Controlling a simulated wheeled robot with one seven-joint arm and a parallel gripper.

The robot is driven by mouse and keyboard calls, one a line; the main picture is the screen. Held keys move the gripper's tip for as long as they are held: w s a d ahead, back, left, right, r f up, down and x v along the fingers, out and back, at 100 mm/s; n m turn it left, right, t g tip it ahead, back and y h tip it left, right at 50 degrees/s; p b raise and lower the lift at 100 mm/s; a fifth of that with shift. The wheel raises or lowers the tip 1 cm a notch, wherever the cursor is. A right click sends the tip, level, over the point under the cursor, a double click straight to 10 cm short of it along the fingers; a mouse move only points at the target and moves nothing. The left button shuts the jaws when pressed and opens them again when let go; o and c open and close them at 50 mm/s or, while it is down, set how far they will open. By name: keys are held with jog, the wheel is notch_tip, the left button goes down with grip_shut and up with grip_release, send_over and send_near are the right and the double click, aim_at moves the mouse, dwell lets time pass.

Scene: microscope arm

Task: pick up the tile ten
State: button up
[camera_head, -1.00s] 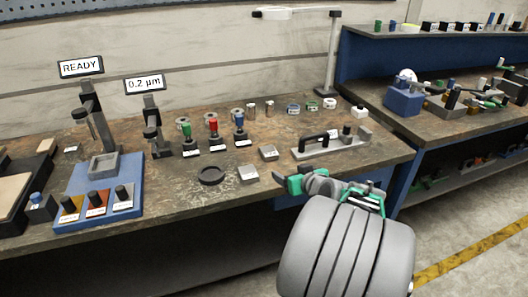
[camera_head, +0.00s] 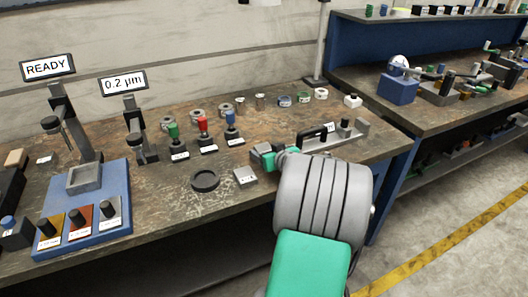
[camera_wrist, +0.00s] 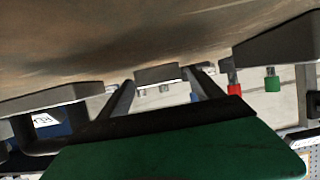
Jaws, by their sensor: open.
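Two small grey square tiles lie on the bench, and no number is readable on either, so I cannot tell which is tile ten. The front tile (camera_head: 245,177) shows in the head view. The rear one is hidden there behind my gripper (camera_head: 259,154). In the wrist view, which looks upside down, a grey block (camera_wrist: 157,74), apparently the rear tile, sits between the tips of my open fingers (camera_wrist: 160,85). I cannot tell whether the fingers touch it. Another grey block (camera_wrist: 285,42), apparently the front tile, is at the right.
A grey fixture with a black handle (camera_head: 318,135) stands right of my gripper. A black ring (camera_head: 205,180) lies left of the front tile. Green, red and blue knobbed pieces (camera_head: 203,135) stand behind. A blue base (camera_head: 88,208) is at the left.

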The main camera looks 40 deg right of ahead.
grip_shut()
dwell(0.8)
jog(key=shift+w+r, duration=0.1)
jog(key=shift+r, duration=0.05)
